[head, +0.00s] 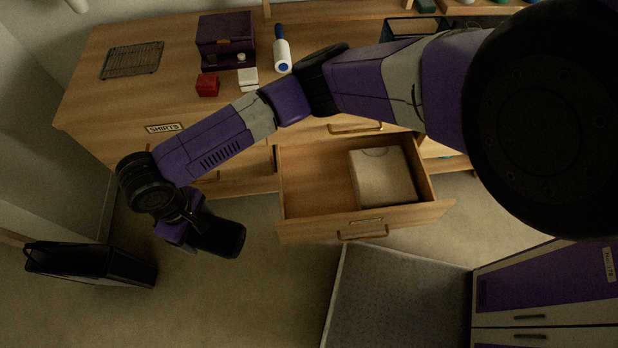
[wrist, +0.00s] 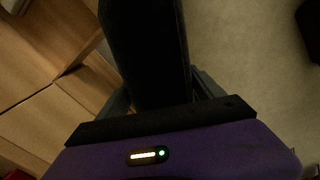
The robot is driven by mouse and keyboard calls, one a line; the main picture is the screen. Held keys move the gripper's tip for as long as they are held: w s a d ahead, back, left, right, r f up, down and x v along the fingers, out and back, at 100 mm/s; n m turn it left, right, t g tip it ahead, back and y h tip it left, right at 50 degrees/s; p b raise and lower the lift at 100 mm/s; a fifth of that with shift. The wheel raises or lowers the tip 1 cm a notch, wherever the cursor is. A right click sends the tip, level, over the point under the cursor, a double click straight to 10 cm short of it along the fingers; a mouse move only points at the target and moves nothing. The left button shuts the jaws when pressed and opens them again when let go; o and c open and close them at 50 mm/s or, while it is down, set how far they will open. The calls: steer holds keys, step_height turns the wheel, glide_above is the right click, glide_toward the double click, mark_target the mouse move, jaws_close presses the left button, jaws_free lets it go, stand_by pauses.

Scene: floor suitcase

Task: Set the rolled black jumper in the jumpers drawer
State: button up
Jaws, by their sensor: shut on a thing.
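The rolled black jumper (head: 218,237) is a dark bundle held above the floor, left of the open drawer (head: 318,200). My gripper (head: 192,238) is shut on the jumper. In the wrist view the jumper (wrist: 146,50) sticks out dark and upright between the two fingers of my gripper (wrist: 150,95). The open drawer is wooden and pulled out from the dresser. A folded pale item (head: 383,178) lies in its right part, and its left part is bare.
The wooden dresser top (head: 110,95) carries a wire rack (head: 132,60), a purple box (head: 225,40), a red box (head: 207,86) and a lint roller (head: 282,52). A black bag (head: 90,265) stands on the floor at left. An open suitcase (head: 400,300) lies in front of the drawer.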

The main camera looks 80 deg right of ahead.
steer(key=shift+m, duration=0.6)
steer(key=w+a+f+b, duration=0.1)
steer(key=w+b, duration=0.1)
steer(key=w+a+f+b, duration=0.2)
steer(key=shift+w+r+m+b, duration=0.15)
steer(key=shift+w+b, duration=0.3)
steer(key=shift+w, duration=0.15)
steer(key=shift+w+r+m+b, duration=0.1)
steer(key=shift+w+m+b, duration=0.05)
steer(key=shift+w+b, duration=0.35)
steer(key=w+d+m+b, duration=0.1)
steer(key=w+d+b, duration=0.15)
steer(key=d, duration=0.35)
steer(key=w+d+m+b, duration=0.2)
steer(key=d+b, duration=0.1)
steer(key=d, duration=0.3)
steer(key=s+d+f+b, duration=0.2)
steer(key=d+f, duration=0.2)
steer(key=d, duration=0.3)
steer(key=b, duration=0.5)
glide_above(319, 196)
step_height(319, 196, down, 13)
step_height(319, 196, down, 20)
steer(key=b, duration=0.6)
steer(key=shift+a+r+b, duration=0.1)
steer(key=shift+r+b, duration=0.15)
steer(key=shift+b, duration=0.15)
